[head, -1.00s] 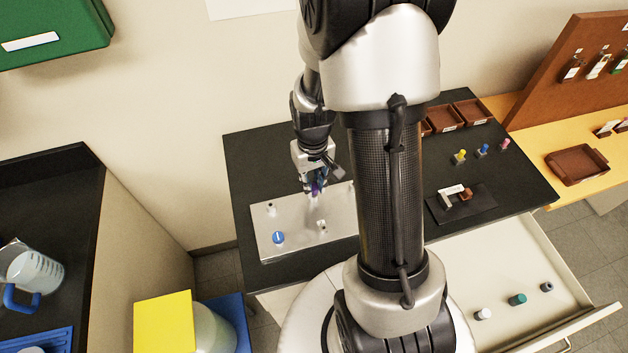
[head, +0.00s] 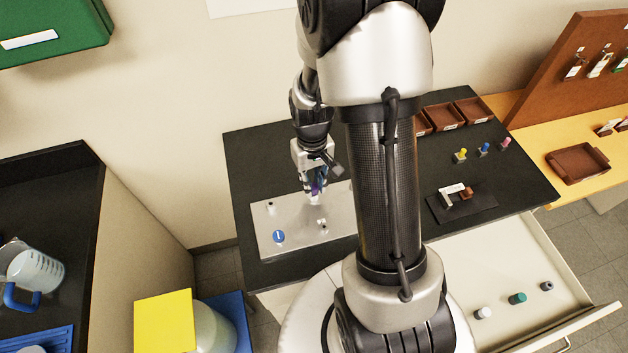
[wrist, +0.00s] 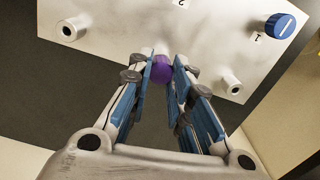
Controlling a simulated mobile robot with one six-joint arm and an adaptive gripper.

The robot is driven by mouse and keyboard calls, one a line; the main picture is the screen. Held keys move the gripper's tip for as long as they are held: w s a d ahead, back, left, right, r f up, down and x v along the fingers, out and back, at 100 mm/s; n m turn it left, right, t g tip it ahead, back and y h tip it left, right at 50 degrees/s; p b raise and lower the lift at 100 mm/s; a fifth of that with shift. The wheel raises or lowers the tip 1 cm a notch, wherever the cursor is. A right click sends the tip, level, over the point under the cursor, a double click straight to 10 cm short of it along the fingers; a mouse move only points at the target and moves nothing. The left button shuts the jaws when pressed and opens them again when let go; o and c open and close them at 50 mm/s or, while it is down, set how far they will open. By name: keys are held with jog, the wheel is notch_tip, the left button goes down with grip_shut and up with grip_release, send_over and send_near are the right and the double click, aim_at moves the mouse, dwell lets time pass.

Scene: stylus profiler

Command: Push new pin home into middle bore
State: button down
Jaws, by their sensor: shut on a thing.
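My gripper (head: 317,189) is over the silvery metal plate (head: 290,240) on the black bench. It is shut on the purple pin (wrist: 163,68), whose rounded purple end shows between the blue finger pads in the wrist view. In the head view a pale part shows just under the fingertips, close to the plate. The fingers hide the spot below, so I cannot tell how far the pin is in a bore. Two raised bores stand apart from it: one at the left (wrist: 70,30) and one at the right (wrist: 232,85) in the wrist view.
A blue-topped knob (head: 278,237) sits on the plate, beside the mark 1 in the wrist view. A black stand (head: 480,205), brown trays (head: 475,110) and coloured pins (head: 484,149) lie to the right. An open drawer (head: 540,260) juts out in front.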

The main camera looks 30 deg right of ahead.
jog(key=shift+s+a+f+b, duration=0.1)
jog(key=shift+s+f+b, duration=0.1)
jog(key=shift+s+f, duration=0.3)
jog(key=shift+s+a+f+b, duration=0.1)
jog(key=shift+s+f+b, duration=0.05)
jog(key=shift+f, duration=0.5)
jog(key=shift+w+d+r+p, duration=0.1)
jog(key=shift+w+r+p, duration=0.25)
jog(key=shift+r+p, duration=0.45)
jog(key=shift+w+d+r+p, duration=0.1)
jog(key=shift+w+r+p, duration=0.25)
jog(key=shift+r+p, duration=0.35)
jog(key=c, duration=2)
grip_release()
jog(key=shift+r, duration=0.1)
jog(key=shift+w+r, duration=0.1)
jog(key=shift+w, duration=0.05)
grip_shut()
jog(key=shift+r, duration=0.1)
jog(key=shift+r+p, duration=0.5)
jog(key=shift+r, duration=0.25)
jog(key=shift+s+f, duration=0.2)
jog(key=shift+f, duration=0.1)
